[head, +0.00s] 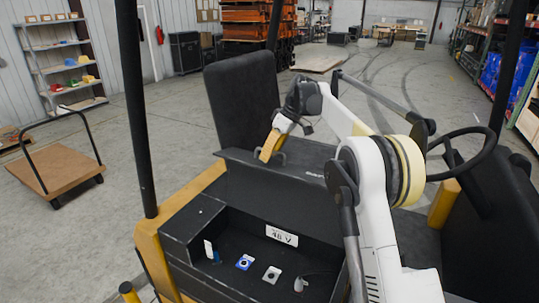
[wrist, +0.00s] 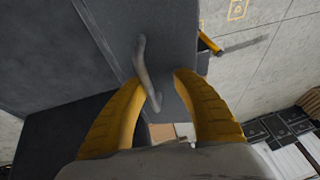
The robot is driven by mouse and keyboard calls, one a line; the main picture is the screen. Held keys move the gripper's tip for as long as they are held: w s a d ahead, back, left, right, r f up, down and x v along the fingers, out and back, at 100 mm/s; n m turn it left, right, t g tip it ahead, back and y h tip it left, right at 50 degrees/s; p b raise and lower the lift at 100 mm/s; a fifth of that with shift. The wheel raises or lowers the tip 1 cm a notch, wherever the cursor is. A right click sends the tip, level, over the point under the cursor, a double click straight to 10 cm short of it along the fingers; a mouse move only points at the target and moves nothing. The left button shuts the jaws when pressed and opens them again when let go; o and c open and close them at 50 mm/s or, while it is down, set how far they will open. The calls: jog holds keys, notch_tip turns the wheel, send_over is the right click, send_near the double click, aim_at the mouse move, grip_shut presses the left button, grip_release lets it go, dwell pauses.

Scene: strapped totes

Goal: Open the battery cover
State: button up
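The battery cover (head: 265,185) is a dark panel standing raised behind an open compartment on a yellow and black vehicle. In the wrist view, the cover (wrist: 115,30) fills the upper middle, with a grey bar handle (wrist: 145,68) on it. My gripper (head: 268,147) is at the cover's upper edge beside the handle. In the wrist view, my gripper's yellow fingers (wrist: 158,83) are spread apart. The handle's near end lies between them, closer to the left finger. I cannot tell whether they touch.
The compartment (head: 190,235) holds a 48 V label (head: 281,235), a blue part (head: 244,262) and a grey part (head: 272,274). A seat back (head: 243,98) stands behind the cover. A black post (head: 137,110) rises at left, and a steering wheel (head: 480,140) is at right.

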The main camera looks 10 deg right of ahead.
jog(key=v, duration=1.2)
jog(key=shift+s+a, duration=0.1)
